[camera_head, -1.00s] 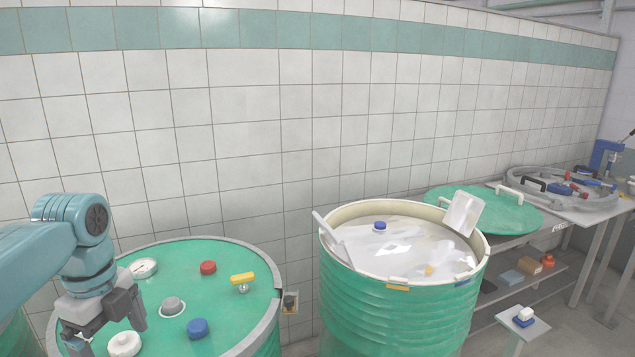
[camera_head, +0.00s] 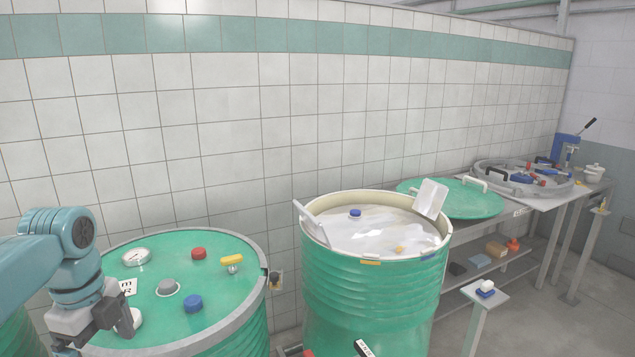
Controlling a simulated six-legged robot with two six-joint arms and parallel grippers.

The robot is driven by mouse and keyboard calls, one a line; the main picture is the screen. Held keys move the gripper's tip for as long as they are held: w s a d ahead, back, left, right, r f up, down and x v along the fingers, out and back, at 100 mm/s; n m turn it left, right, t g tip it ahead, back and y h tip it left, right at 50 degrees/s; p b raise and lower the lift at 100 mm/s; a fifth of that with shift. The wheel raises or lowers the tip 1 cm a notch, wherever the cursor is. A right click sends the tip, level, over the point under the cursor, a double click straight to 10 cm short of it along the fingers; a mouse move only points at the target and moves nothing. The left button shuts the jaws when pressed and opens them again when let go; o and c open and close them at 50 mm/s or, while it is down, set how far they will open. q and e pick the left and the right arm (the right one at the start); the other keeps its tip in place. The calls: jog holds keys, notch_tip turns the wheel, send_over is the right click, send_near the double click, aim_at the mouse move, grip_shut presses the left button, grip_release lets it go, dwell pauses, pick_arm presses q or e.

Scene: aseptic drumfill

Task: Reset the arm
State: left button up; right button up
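My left arm comes in from the left in the head view. Its gripper (camera_head: 98,337) hangs over the near left part of a closed green drum lid (camera_head: 215,290), with its fingers apart. One finger overlaps a white cap (camera_head: 128,319) in the picture; I cannot tell whether they touch. I see nothing held between the fingers, though the lower tips are near the picture's edge. My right gripper is not in view.
The lid carries a gauge (camera_head: 136,257), a red cap (camera_head: 198,253), a yellow handle (camera_head: 232,260) and a blue cap (camera_head: 193,303). An open green drum (camera_head: 370,300) holds a white liner. A bench (camera_head: 455,232) with a green lid (camera_head: 462,200) stands right. Tiled wall behind.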

pick_arm(q)
jog(key=w+d+f+n, duration=0.1)
jog(key=w+d+f, duration=0.15)
jog(key=f, duration=0.35)
jog(key=w+d+f+n, duration=0.1)
jog(key=w+d+f, duration=0.15)
jog(key=f, duration=0.25)
jog(key=s+d+f+n+h, duration=0.1)
jog(key=d+f+n, duration=0.25)
jog(key=f, duration=0.55)
jog(key=s+d+f+n+h, duration=0.25)
jog(key=d+f, duration=0.25)
jog(key=f, duration=0.4)
jog(key=s+d+f+n, duration=0.4)
jog(key=s+f+n, duration=0.2)
jog(key=s+f, duration=0.1)
jog(key=s+d+f+n, duration=0.5)
jog(key=s+f+n, duration=0.1)
jog(key=s, duration=0.4)
jog(key=shift+d+f+n, duration=0.25)
jog(key=shift+f+n, duration=0.1)
jog(key=shift+n, duration=0.15)
